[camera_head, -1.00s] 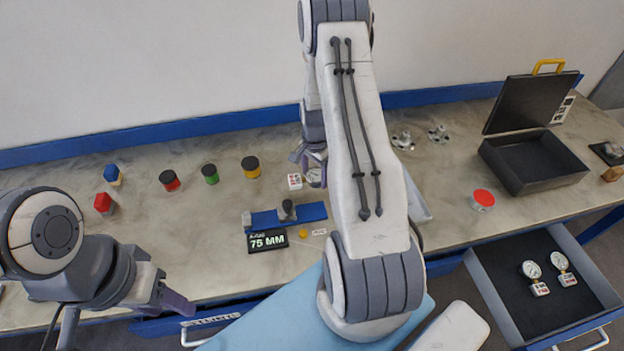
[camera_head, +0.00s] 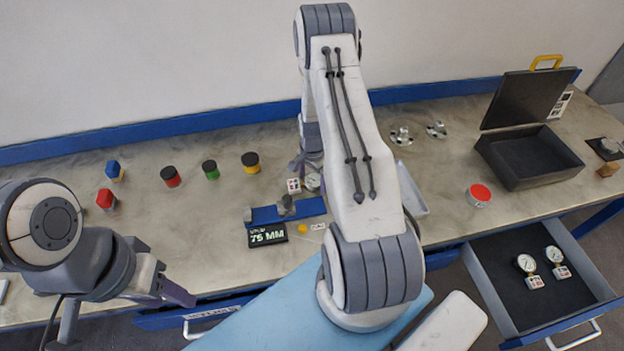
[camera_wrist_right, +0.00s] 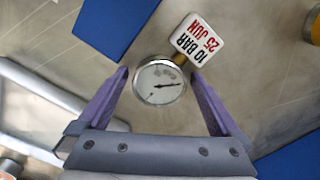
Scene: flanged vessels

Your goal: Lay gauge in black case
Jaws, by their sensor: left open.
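A round white-faced gauge (camera_wrist_right: 160,82) with a white tag reading 10 BAR 25 JUN lies on the worktop. It also shows in the head view (camera_head: 313,182), partly hidden by my right arm. My right gripper (camera_wrist_right: 159,76) is open, with its purple fingers on either side of the gauge and a gap to each. In the head view it is mostly hidden behind the arm. The black case (camera_head: 514,176) stands open and empty at the right, its lid raised. My left gripper (camera_head: 178,292) is open and empty near the front left edge.
A blue stand (camera_head: 265,214) and a 75 MM display (camera_head: 267,235) are near the gauge. An open drawer (camera_head: 507,305) at the lower right holds two other gauges (camera_head: 540,267). A red-topped round item (camera_head: 480,194) and a pale tray (camera_head: 411,190) are left of the case.

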